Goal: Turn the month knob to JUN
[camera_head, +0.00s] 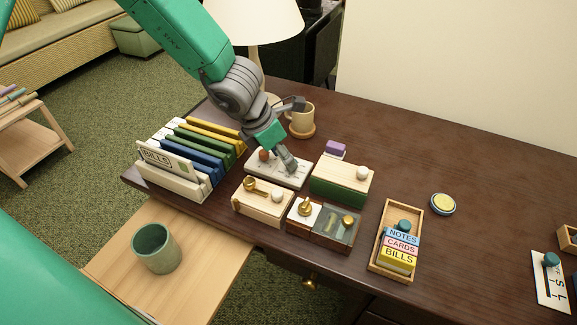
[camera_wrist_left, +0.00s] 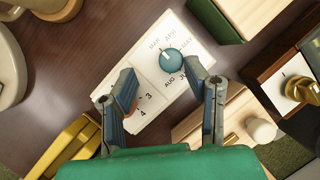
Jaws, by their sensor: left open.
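A white panel (camera_head: 262,172) lies on the dark desk; it also shows in the left wrist view (camera_wrist_left: 146,72). A round teal knob (camera_wrist_left: 174,62) sits on it, ringed by month labels including MAR, APR, MAY and AUG. A JU label is partly covered by a finger. A brown knob (camera_head: 263,155) at the panel's other end is mostly behind a finger in the wrist view, near the numbers 3 and 4. My left gripper (camera_head: 289,163) is open over the panel, its fingertips (camera_wrist_left: 161,73) short of the teal knob, the right one closer. My right gripper is not in view.
A green box with a white knob (camera_head: 362,173) stands right of the panel. A light wooden box (camera_head: 262,208) and a brass-knobbed box (camera_head: 304,210) stand in front. A file rack (camera_head: 175,180) is left; a mug (camera_head: 302,117) is behind. The desk's right side has free room.

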